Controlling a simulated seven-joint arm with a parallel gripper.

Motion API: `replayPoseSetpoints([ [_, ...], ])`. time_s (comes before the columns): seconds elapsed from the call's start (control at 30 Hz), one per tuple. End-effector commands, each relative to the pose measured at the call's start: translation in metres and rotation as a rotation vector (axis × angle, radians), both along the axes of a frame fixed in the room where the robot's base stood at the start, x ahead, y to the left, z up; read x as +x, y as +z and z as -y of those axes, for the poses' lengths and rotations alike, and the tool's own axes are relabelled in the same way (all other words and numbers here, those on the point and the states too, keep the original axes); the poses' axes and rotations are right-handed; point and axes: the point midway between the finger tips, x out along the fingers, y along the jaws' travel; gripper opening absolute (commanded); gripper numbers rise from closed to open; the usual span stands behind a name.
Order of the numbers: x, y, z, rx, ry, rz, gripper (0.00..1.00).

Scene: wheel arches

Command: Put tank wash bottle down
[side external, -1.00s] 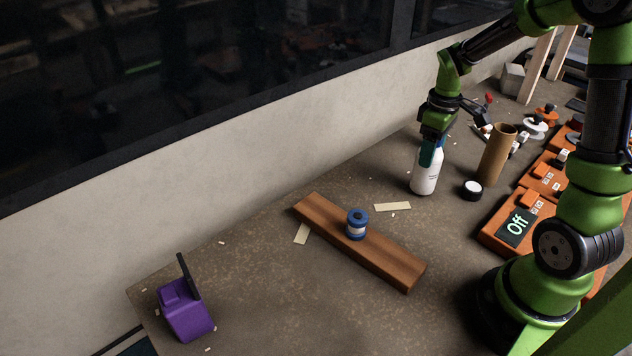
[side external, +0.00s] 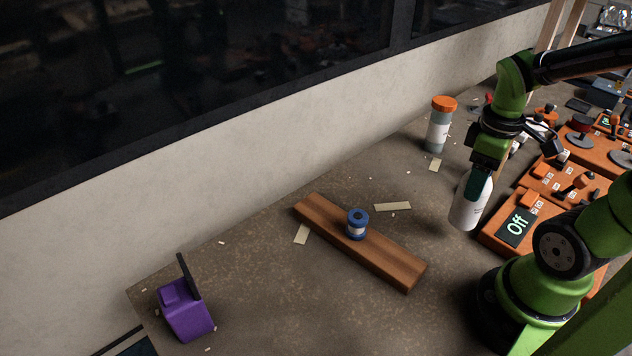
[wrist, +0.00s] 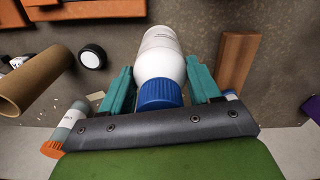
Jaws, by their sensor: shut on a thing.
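The tank wash bottle, white with a blue cap, is in my gripper; in the side view (side external: 469,207) it hangs upright below the teal fingers, seemingly above the table. In the wrist view the bottle (wrist: 162,52) lies between both fingers, which close around its blue-capped end. My gripper (side external: 481,184) is shut on it, at the right of the table near the orange control boxes. It also shows in the wrist view (wrist: 160,90). The bottle's cap is hidden by the fingers in the side view.
A wooden plank (side external: 390,264) carries a blue spool (side external: 357,223). A grey bottle with an orange cap (side external: 438,130) stands at the back. Orange control boxes (side external: 494,235) line the right. A cardboard tube (wrist: 35,78) and round cap (wrist: 92,57) show beside the bottle. The front middle is clear.

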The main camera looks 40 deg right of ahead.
Motion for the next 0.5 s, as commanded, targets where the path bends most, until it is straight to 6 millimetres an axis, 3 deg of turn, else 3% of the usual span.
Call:
replayPoseSetpoints([
  [0.17, 0.000, -0.001, -0.017, 0.000, 0.082, 0.000, 0.20],
  [0.27, 0.010, -0.003, -0.040, 0.001, 0.204, 0.000, 0.20],
  [0.5, 0.031, -0.003, -0.122, 0.000, 0.669, 0.000, 0.20],
])
